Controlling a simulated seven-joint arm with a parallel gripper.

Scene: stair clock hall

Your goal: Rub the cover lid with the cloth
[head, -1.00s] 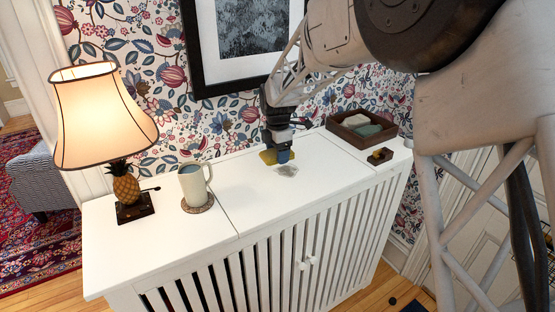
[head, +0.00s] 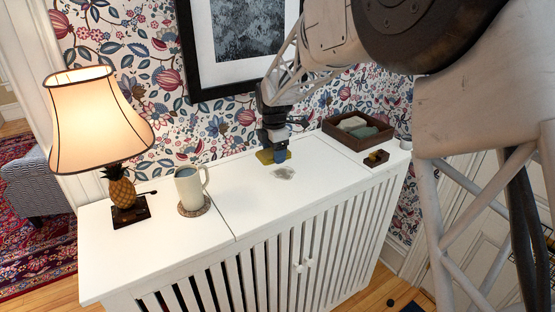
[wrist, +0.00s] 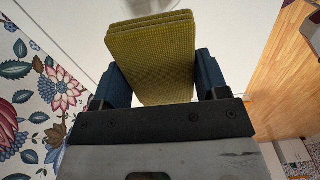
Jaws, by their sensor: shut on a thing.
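The cloth (wrist: 150,62) is a folded olive-yellow pad. My gripper (head: 273,153) is shut on it; in the wrist view the blue fingers (wrist: 208,72) press on both sides of it. The cover lid (head: 310,175) is the white panel on top of the slatted cabinet. A grey smudge (head: 284,173) lies on the lid, just in front of and to the right of the cloth. The cloth is low over the lid at its back part; I cannot tell whether it touches. In the wrist view a pale part of the smudge shows beyond the cloth.
A cream mug (head: 190,186) on a round coaster and a lit lamp (head: 100,125) stand left of the lid. A brown tray (head: 338,133) with cloth-like items and a small wooden block (head: 376,158) are at the right. A framed picture hangs behind. The lid's front half is clear.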

